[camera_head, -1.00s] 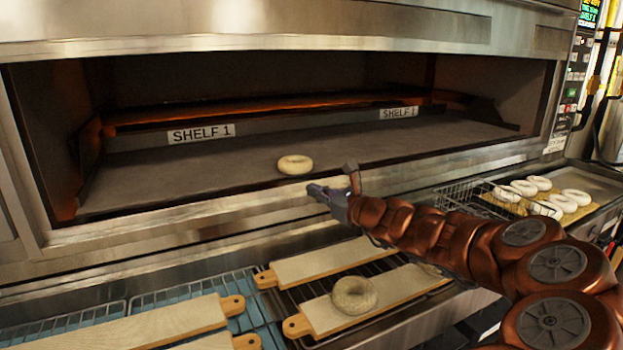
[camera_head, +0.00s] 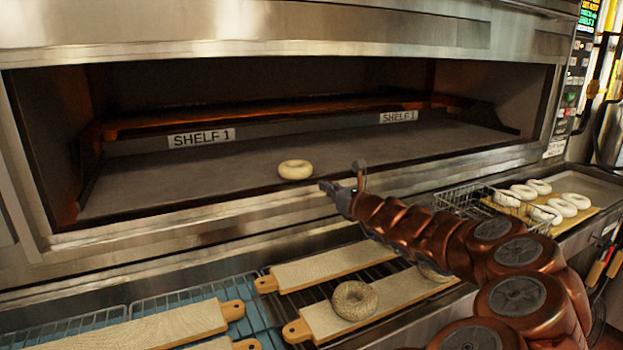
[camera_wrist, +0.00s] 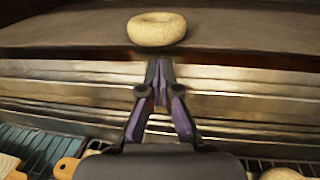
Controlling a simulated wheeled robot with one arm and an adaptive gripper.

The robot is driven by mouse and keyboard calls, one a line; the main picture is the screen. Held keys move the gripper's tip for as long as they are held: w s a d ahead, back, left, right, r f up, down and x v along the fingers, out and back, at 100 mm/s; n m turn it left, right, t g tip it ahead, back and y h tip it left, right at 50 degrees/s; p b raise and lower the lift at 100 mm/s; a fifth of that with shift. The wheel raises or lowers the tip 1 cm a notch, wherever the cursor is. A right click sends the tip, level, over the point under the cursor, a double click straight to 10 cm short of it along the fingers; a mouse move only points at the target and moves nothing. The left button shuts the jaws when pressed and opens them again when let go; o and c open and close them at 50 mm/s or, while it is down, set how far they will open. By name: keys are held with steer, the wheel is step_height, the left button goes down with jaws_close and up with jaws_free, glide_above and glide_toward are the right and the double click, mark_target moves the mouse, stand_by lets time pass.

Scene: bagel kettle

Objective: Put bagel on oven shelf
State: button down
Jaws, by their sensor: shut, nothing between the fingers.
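A pale bagel (camera_head: 295,169) lies flat near the front edge of the oven shelf (camera_head: 230,178), which carries "SHELF 1" labels. My gripper (camera_head: 325,186) is shut and empty just in front of the oven opening, to the right of and a little below that bagel. In the wrist view the bagel (camera_wrist: 156,29) is straight ahead of my shut fingertips (camera_wrist: 158,65), and they look apart from it. A seeded bagel (camera_head: 354,300) lies on a wooden board (camera_head: 325,318) below the oven. Another bagel (camera_head: 434,272) farther along that board is partly hidden by my arm.
The oven's metal front ledge (camera_head: 200,228) runs below the shelf. More wooden boards (camera_head: 318,265) lie on wire racks. A wire basket (camera_head: 468,200) and several white bagels on a tray (camera_head: 590,215) are at the right. Most of the shelf is bare.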

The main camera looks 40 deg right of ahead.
mark_target(306, 176)
steer(key=shift+w+d+p, duration=0.2)
steer(key=shift+w+d, duration=0.05)
steer(key=shift+w, duration=0.9)
steer(key=shift+w+d+p, duration=0.2)
steer(key=shift+w, duration=1)
steer(key=shift+w+d+p, duration=0.2)
steer(key=shift+w+d, duration=0.05)
steer(key=shift+w, duration=0.9)
steer(key=shift+w+r, duration=0.1)
steer(key=shift+w, duration=0.7)
steer(key=shift+w+d+p, duration=0.2)
steer(key=shift+w+p, duration=0.15)
steer(key=shift+w, duration=0.3)
steer(key=shift+w+d+p, duration=0.2)
steer(key=shift+w+p, duration=0.15)
steer(key=shift+w, duration=0.3)
steer(key=shift+s, duration=0.1)
steer(key=shift+s+a, duration=0.15)
steer(key=shift+s, duration=0.1)
steer(key=s+a+b, duration=0.2)
steer(key=s, duration=1.1)
steer(key=shift+a, duration=0.15)
